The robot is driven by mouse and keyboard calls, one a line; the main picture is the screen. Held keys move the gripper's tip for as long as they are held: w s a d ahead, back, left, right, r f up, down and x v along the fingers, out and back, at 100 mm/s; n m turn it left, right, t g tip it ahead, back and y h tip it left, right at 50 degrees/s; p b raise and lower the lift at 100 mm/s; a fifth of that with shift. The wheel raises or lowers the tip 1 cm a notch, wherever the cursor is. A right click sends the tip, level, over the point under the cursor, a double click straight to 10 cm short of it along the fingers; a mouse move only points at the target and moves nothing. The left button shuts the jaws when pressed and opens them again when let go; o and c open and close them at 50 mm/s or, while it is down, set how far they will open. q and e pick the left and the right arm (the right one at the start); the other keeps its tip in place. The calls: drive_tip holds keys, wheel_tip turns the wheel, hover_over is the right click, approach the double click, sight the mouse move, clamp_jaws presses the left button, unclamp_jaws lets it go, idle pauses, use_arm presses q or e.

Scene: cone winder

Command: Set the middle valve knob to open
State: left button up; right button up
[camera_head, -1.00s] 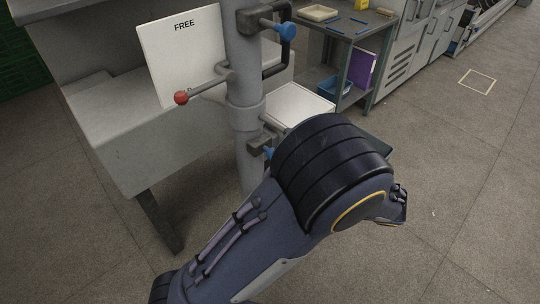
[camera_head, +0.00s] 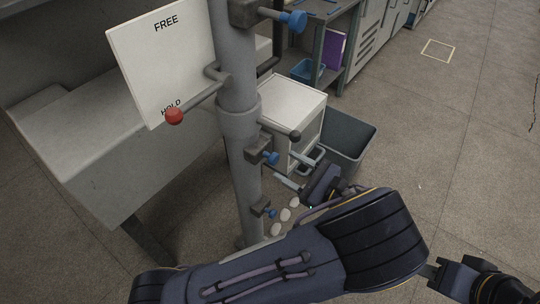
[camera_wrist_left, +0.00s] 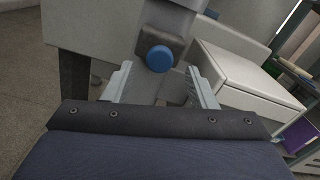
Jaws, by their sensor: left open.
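A grey vertical pipe (camera_head: 236,95) carries blue valve knobs at different heights: a top knob (camera_head: 293,20), a middle knob (camera_head: 270,158) and a lower knob (camera_head: 270,212). My left gripper (camera_head: 297,169) is open just right of the middle knob, its two fingers pointing at it. In the left wrist view, a blue knob (camera_wrist_left: 159,58) on a dark block appears between the open fingers (camera_wrist_left: 159,76), apparently not touched. My right gripper (camera_head: 432,270) shows partly at the lower right; its opening is unclear. I see no open or shut marking by the knobs.
A red-ball lever (camera_head: 174,116) sticks out left of the pipe before a white FREE/HOLD board (camera_head: 160,55). A dark-tipped rod (camera_head: 293,135) sticks out above the middle knob. A white cabinet (camera_head: 292,105) and a grey bin (camera_head: 348,138) stand behind. The floor at right is free.

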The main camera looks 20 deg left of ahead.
sight(276, 160)
use_arm(q)
drive_tip(key=x, duration=0.5)
drive_tip(key=shift+a, duration=0.2)
